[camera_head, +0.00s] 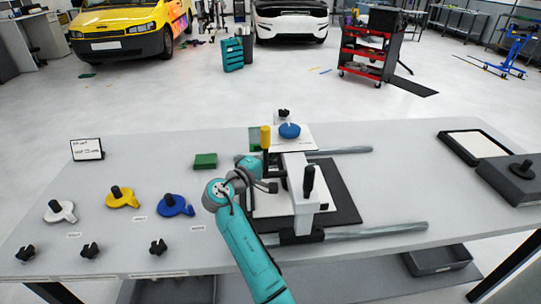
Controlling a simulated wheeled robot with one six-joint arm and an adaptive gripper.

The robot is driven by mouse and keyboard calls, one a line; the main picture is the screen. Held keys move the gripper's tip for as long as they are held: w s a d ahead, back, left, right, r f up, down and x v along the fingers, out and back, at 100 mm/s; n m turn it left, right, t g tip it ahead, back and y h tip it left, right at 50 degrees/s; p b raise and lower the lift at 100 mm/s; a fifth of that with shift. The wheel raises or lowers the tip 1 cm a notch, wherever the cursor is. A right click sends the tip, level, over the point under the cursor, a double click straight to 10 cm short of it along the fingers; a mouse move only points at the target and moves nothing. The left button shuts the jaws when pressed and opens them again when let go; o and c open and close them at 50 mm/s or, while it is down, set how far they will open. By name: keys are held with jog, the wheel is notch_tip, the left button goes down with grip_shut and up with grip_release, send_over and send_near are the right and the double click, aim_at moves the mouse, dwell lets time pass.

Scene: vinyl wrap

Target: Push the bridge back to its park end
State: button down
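The bridge (303,208) is a white beam that spans two grey rails, the near rail (375,231) and the far rail (345,151). It stands toward the left part of the rails, and both rails run on to its right. An upright black handle (309,180) is on its near part. An upright yellow-topped post (265,137) stands by its far left side. My teal arm reaches in from below. My gripper (271,187) is just left of the bridge, at or very near its side; I cannot tell whether they touch. Its fingers are small and dark, and their opening is unclear.
A black mat (345,205) lies under the bridge. A blue round piece (289,130) sits on a white plate behind it. White, yellow and blue knobbed pieces (122,197) and black knobs lie left. A green block (205,161) is nearby. A black-framed tray and dark box (515,178) are right.

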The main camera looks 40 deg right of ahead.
jog(key=s+d, duration=0.8)
jog(key=d, duration=0.4)
jog(key=s+d, duration=0.9)
jog(key=d, duration=0.4)
jog(key=shift+s+d, duration=0.15)
jog(key=shift+d, duration=0.05)
jog(key=shift+s+d, duration=0.1)
